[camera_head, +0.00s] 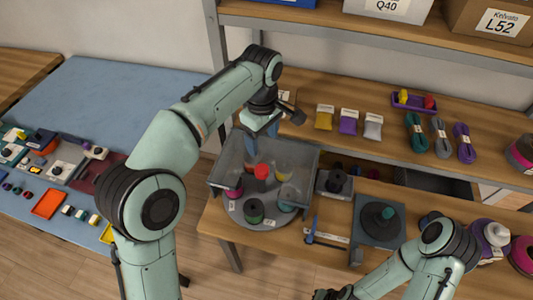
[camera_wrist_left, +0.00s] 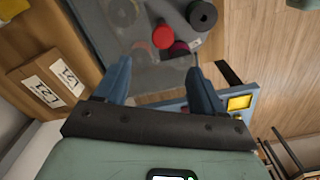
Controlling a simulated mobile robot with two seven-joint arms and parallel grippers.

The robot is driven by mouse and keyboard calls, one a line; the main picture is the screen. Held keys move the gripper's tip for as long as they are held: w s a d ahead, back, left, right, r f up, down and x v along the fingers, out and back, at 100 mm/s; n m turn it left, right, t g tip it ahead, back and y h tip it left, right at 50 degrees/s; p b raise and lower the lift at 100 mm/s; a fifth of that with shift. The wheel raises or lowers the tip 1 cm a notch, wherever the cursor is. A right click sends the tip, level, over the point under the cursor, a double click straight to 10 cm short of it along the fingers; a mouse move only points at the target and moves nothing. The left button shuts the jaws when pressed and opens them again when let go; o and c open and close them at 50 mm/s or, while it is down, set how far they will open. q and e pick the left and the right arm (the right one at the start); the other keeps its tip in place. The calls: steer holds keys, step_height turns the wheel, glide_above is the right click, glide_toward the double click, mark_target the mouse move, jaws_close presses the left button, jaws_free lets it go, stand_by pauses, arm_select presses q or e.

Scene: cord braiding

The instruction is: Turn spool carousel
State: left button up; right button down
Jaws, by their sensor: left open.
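The spool carousel (camera_head: 270,219) is a round grey turntable on the wooden table, partly under a see-through grey cover (camera_head: 225,163). It carries several spools: a magenta one (camera_head: 233,190), a dark green one (camera_head: 254,211), a teal one (camera_head: 288,198) and a yellow one; a red top (camera_head: 262,171) stands near its middle. My left gripper (camera_head: 262,124) is at the cover's far edge, pointing down. In the left wrist view its blue fingers (camera_wrist_left: 160,78) are apart with nothing held; the red top (camera_wrist_left: 163,37) lies beyond them. My right gripper (camera_head: 332,294) is partly cut off at the bottom edge.
A dark square stand with a round disc (camera_head: 380,221) and a small grey box (camera_head: 335,184) stand right of the carousel. Yarn packs (camera_head: 348,121) and cord hanks (camera_head: 440,135) lie behind. A blue mat (camera_head: 125,95) with small parts is at left.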

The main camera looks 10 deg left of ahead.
arm_select(q)
steer(key=b, duration=0.1)
glide_above(263, 169)
steer(key=f, duration=0.4)
steer(key=shift+s+f, duration=0.2)
steer(key=shift+s, duration=0.05)
step_height(263, 169, down, 7)
steer(key=shift+w+f+b, duration=0.15)
steer(key=shift+f+b, duration=0.05)
steer(key=shift+b, duration=0.45)
steer(key=shift+f, duration=0.6)
arm_select(e)
steer(key=s+f, duration=0.2)
steer(key=f, duration=0.1)
steer(key=shift+s, duration=0.2)
arm_select(q)
steer(key=shift+w, duration=0.1)
jaws_close()
